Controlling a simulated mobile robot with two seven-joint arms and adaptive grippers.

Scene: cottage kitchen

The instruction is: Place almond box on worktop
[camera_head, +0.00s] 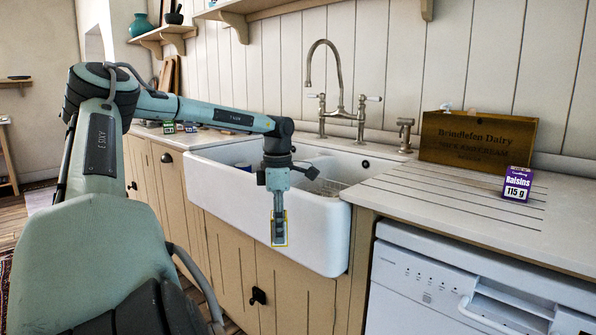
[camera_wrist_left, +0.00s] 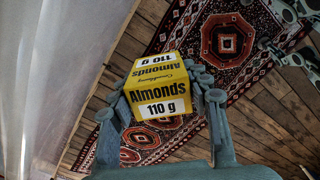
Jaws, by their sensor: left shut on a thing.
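The almond box is yellow with a white "110 g" label. In the left wrist view the almond box (camera_wrist_left: 158,90) sits between the fingers of my left gripper (camera_wrist_left: 160,112), which is shut on it. In the head view my left gripper (camera_head: 279,218) points down in front of the white sink, and a thin yellow edge of the box shows around its fingers. The worktop (camera_head: 425,210) runs to the right of the sink, above the dishwasher; the gripper is left of it and lower than its surface.
A purple raisins box (camera_head: 517,184) and a wooden dairy crate (camera_head: 476,140) stand on the worktop. The sink (camera_head: 270,205) has a tall tap (camera_head: 340,95) behind it. Small boxes (camera_head: 169,127) stand on the far left counter. The worktop's front part is clear.

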